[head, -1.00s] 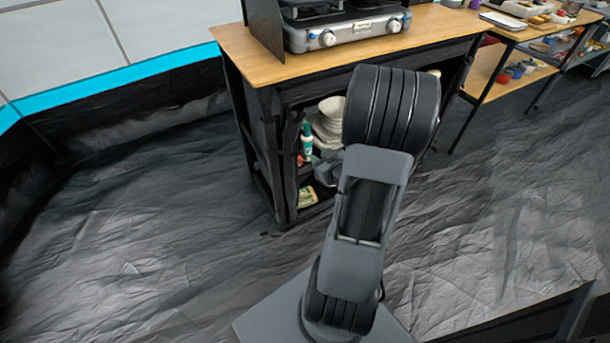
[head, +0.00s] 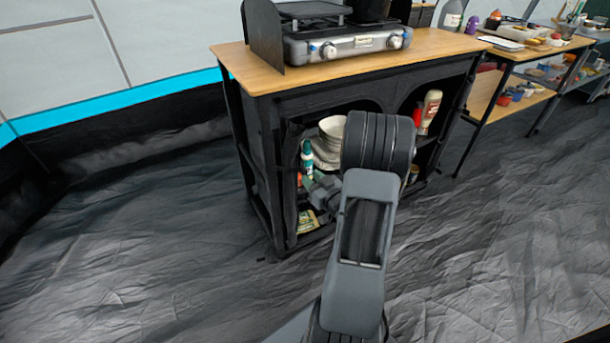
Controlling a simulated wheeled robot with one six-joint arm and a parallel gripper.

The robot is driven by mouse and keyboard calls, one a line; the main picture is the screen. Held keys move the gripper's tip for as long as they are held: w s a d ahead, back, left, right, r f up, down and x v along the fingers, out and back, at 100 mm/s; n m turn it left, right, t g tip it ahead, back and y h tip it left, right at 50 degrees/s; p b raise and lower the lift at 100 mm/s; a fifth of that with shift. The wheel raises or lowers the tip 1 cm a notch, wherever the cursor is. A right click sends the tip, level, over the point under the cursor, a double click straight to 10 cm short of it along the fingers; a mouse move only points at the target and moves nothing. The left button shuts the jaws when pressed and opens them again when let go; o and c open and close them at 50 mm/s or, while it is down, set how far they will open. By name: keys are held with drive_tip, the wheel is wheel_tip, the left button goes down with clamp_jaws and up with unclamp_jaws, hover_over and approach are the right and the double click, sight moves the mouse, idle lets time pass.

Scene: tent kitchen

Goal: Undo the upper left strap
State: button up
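The black fabric cabinet (head: 259,150) with a wooden top stands in the middle of the head view. Its front has two arched openings. Dark cloth hangs along the left edge of the left opening (head: 291,150); I cannot make out the upper left strap there. My arm rises in front of the cabinet and covers the middle of its front. A grey part shows left of my arm at the left opening; it may be my wrist or gripper. No fingertips can be made out, so open or shut is not visible.
The left opening holds white bowls (head: 331,130) and a green-white bottle (head: 307,158). Sauce bottles (head: 430,110) stand in the right one. A camping stove (head: 345,42) sits on top. A side table (head: 545,52) stands at right. The floor left of the cabinet is clear.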

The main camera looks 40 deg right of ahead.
sight(305, 172)
drive_tip(key=shift+w+b, duration=0.35)
drive_tip(key=shift+w, duration=1.7)
drive_tip(key=shift+c, duration=0.2)
clamp_jaws()
